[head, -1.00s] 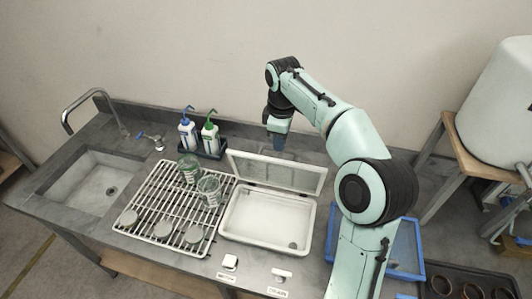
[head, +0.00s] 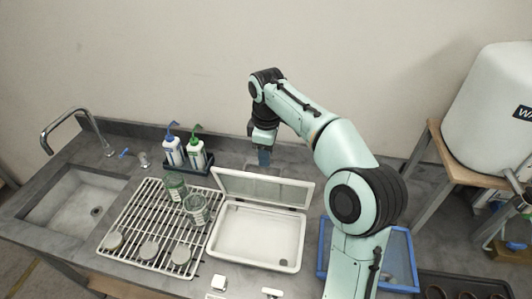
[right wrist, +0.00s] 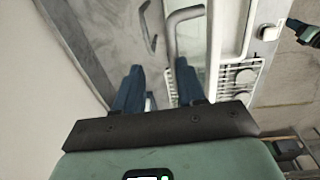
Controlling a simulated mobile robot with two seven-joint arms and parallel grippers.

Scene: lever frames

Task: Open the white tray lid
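The white tray (head: 226,252) stands on the grey counter with its inside exposed. Its lid (head: 264,188), a grey panel with a white rim, stands up along the tray's back edge. My right gripper (head: 264,157) is just behind the lid's top edge, fingers pointing down. In the right wrist view its two dark blue fingers (right wrist: 158,88) are apart with nothing between them. A grey bar handle (right wrist: 184,18) lies beyond the fingertips there, apart from them. A dark and teal shape at that view's right edge looks like my left gripper (right wrist: 302,30); its fingers are unclear.
Left of the tray is a white wire rack (head: 135,235) with glass beakers (head: 196,208) and round lids. Two wash bottles (head: 184,150) stand behind it. A sink (head: 75,205) is at far left. A blue-rimmed mesh tray (head: 398,262) lies to the right, partly behind my arm.

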